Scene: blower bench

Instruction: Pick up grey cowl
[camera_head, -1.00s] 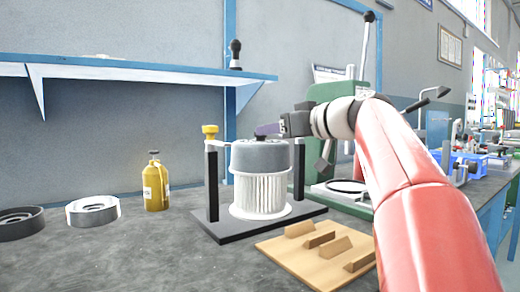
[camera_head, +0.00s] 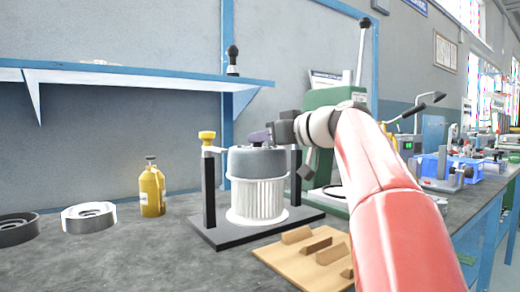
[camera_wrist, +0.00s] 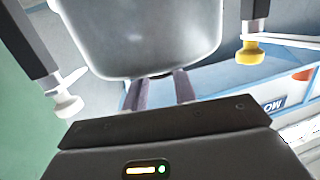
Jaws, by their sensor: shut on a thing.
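The grey cowl (camera_head: 257,162) sits as a rounded cap on the white pleated filter (camera_head: 257,200), between two black posts of a stand. In the wrist view the cowl (camera_wrist: 140,35) fills the top middle, close to the fingers. My gripper (camera_head: 260,137) reaches in from the right at the cowl's top. Its two dark fingers (camera_wrist: 161,88) are close together at the cowl's edge, shut on its top part. The exact gripped spot is hidden. I see no gap between cowl and filter.
A yellow knob (camera_head: 207,138) tops the left post (camera_head: 209,190). A yellow bottle (camera_head: 152,190) and a pale ring (camera_head: 89,217) stand at left. A wooden slotted board (camera_head: 300,265) lies in front. A green press (camera_head: 325,150) stands behind my arm. A blue shelf (camera_head: 130,75) hangs above.

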